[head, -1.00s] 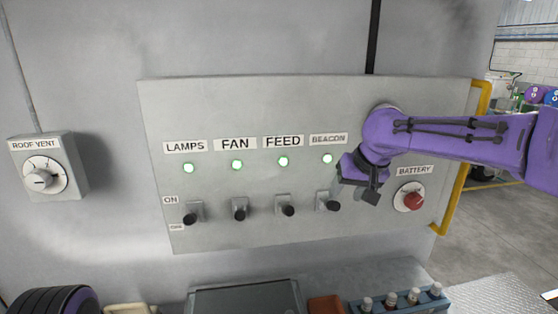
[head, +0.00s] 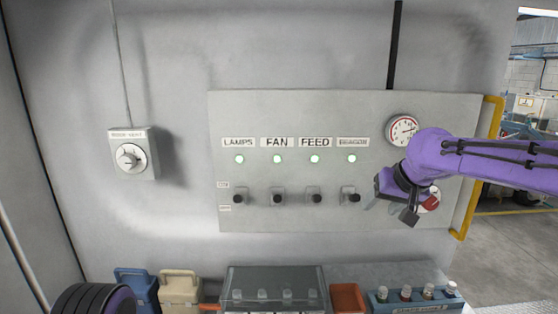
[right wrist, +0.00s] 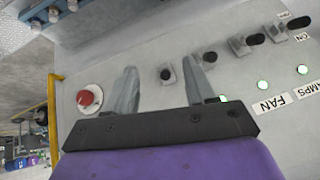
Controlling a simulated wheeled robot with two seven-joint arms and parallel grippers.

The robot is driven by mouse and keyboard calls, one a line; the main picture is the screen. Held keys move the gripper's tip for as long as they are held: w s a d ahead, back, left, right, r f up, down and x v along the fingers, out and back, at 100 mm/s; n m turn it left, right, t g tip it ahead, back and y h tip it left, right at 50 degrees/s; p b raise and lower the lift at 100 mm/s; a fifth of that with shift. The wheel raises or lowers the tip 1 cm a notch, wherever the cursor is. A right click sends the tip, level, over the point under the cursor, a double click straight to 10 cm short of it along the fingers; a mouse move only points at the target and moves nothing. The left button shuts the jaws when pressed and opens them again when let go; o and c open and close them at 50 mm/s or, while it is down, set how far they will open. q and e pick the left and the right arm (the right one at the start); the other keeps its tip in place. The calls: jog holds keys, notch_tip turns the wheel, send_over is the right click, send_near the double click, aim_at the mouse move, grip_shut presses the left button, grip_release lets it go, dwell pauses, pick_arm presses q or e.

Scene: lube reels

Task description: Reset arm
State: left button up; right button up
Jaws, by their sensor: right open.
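My right arm, purple, comes in from the right in the head view, and its gripper (head: 385,204) hangs in front of the panel, just right of the BEACON switch. In the right wrist view the two grey fingers (right wrist: 163,92) are spread apart with nothing between them. The grey control panel (head: 370,112) carries a row of switches; the BEACON switch (head: 350,196) and the FEED switch (head: 316,197) show clear of the gripper. The green lamps above the switches are lit. The red battery knob (head: 432,201) is partly hidden by my arm; it shows fully in the right wrist view (right wrist: 86,98). My left gripper is out of view.
A roof vent dial (head: 130,158) is on the wall at left. A round gauge (head: 403,130) sits above my right arm. A yellow rail (head: 490,125) edges the panel. Below are a clear-lidded box (head: 275,287), an orange bin (head: 347,297) and a blue bottle rack (head: 385,302).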

jog(key=w+a+f+m+t+b, duration=0.1)
jog(key=w+f+m+t, duration=0.25)
jog(key=f, duration=0.55)
jog(key=s+d+f+m+h+b, duration=0.1)
jog(key=s+f, duration=0.2)
jog(key=f, duration=0.6)
jog(key=s+d+f+h+b, duration=0.1)
jog(key=s+d+f+b, duration=0.15)
jog(key=f, duration=0.65)
jog(key=s+d+f+m+h+b, duration=0.1)
jog(key=s+f, duration=0.3)
jog(key=f, duration=0.5)
pick_arm(q)
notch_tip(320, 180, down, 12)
jog(key=b, duration=0.6)
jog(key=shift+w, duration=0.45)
pick_arm(e)
jog(key=s+d+f+g, duration=0.1)
jog(key=s+f+g, duration=0.1)
jog(key=s+f, duration=0.6)
jog(key=s+d+f+g+h, duration=0.1)
jog(key=s+f+g, duration=0.1)
jog(key=s+f, duration=0.6)
jog(key=s+d+f+g+h, duration=0.1)
jog(key=s+f+g, duration=0.2)
jog(key=s+f, duration=0.5)
jog(key=s, duration=0.9)
jog(key=shift+s+f, duration=0.2)
jog(key=shift+s, duration=0.05)
